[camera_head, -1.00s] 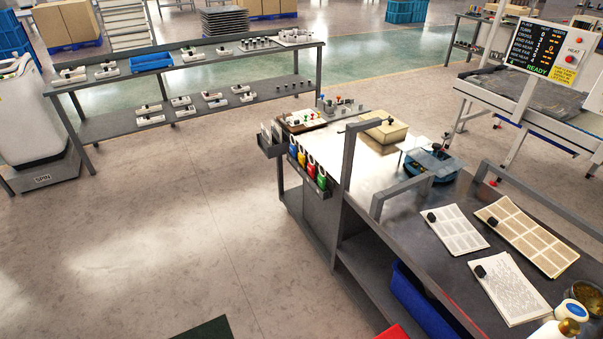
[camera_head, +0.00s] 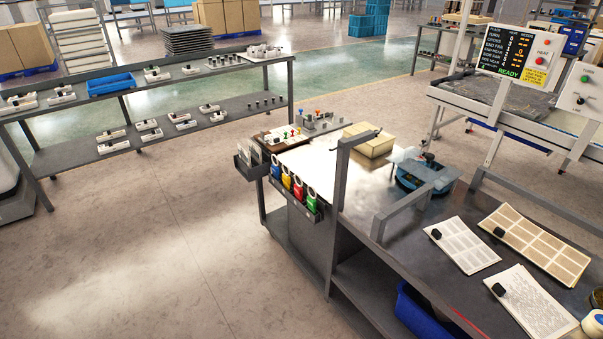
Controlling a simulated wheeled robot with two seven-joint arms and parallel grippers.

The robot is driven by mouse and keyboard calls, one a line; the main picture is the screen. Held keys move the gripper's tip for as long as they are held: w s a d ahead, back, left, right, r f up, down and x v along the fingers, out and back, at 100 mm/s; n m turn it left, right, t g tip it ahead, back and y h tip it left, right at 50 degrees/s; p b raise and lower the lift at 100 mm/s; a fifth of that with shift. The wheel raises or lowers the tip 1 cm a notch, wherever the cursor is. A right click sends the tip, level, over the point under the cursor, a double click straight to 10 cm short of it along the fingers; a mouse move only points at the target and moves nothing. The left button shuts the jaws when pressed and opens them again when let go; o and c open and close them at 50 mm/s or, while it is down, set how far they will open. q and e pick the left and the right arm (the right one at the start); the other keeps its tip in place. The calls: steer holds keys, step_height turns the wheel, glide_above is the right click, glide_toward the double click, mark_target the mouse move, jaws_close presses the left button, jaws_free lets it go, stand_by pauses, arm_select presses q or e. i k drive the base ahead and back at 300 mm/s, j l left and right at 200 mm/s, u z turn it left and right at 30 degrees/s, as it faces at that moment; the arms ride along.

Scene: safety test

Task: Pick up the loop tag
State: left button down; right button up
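Several coloured tags with pale loop-like tops hang in a rack at the left end of the workbench: a blue tag (camera_head: 275,169), a yellow tag (camera_head: 286,180), a red tag (camera_head: 298,189) and a green tag (camera_head: 311,199). They are small in the view, and I cannot tell which thing is the loop tag. Neither of my grippers shows in the head view.
The dark workbench (camera_head: 405,240) has a grey upright frame (camera_head: 340,200), a blue device (camera_head: 425,172) and paper sheets (camera_head: 535,300). A two-tier shelf (camera_head: 228,101) stands behind left. A display panel (camera_head: 515,52) is at upper right. Open floor (camera_head: 150,250) lies left of the bench.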

mark_target(285, 179)
steer(key=i+j+z, duration=0.45)
steer(key=j, duration=0.25)
steer(key=i+j+z, duration=0.15)
steer(key=j+z, duration=0.3)
steer(key=j, duration=0.3)
steer(key=i+j+z, duration=0.1)
steer(key=j+z, duration=0.35)
steer(key=j, duration=0.4)
steer(key=j+z, duration=0.45)
steer(key=j, duration=0.4)
steer(key=k+j+z, duration=0.2)
steer(key=j+z, duration=0.25)
steer(key=j, duration=0.4)
